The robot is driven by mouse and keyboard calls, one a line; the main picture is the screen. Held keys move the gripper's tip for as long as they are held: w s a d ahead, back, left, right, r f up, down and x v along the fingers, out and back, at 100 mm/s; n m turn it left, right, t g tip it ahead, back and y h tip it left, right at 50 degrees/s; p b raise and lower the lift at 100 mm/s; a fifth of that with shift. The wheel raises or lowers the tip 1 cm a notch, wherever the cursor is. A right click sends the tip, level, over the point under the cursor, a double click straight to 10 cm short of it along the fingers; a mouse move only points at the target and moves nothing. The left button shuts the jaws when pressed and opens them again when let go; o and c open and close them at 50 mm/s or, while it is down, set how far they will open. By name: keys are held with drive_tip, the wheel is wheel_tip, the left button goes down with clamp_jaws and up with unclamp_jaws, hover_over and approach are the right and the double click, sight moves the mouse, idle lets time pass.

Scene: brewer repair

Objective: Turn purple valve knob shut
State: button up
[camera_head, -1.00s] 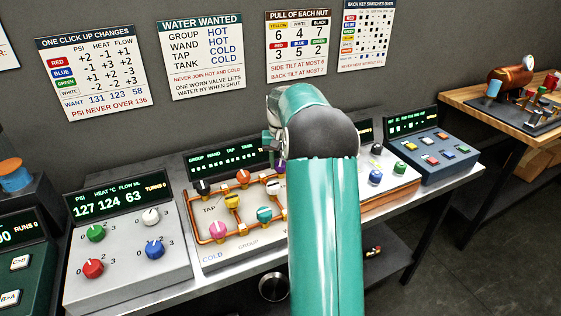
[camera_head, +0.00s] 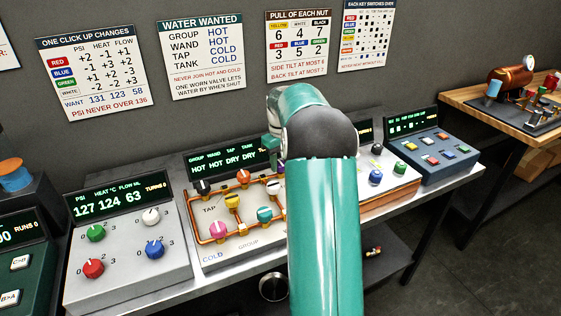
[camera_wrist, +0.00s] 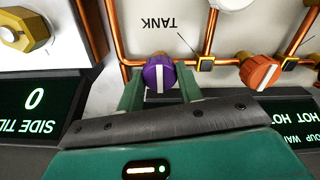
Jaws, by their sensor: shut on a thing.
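The purple valve knob (camera_wrist: 160,74) shows in the wrist view with a white stripe running up and down in the picture. It sits on a copper pipe below the upside-down TANK label. My gripper (camera_wrist: 159,80) is shut on the knob, one green finger at each side.
Orange (camera_head: 243,176), black (camera_head: 203,187), yellow (camera_head: 232,201), teal (camera_head: 264,214) and pink (camera_head: 219,229) knobs stand close by on the valve panel. A grey dial box (camera_head: 125,262) is at left, a blue switch box (camera_head: 432,150) at right.

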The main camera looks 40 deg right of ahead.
drive_tip(key=shift+r, duration=0.1)
drive_tip(key=o, duration=1)
wheel_tip(320, 180, up, 14)
drive_tip(key=shift+f, duration=0.1)
idle(0.4)
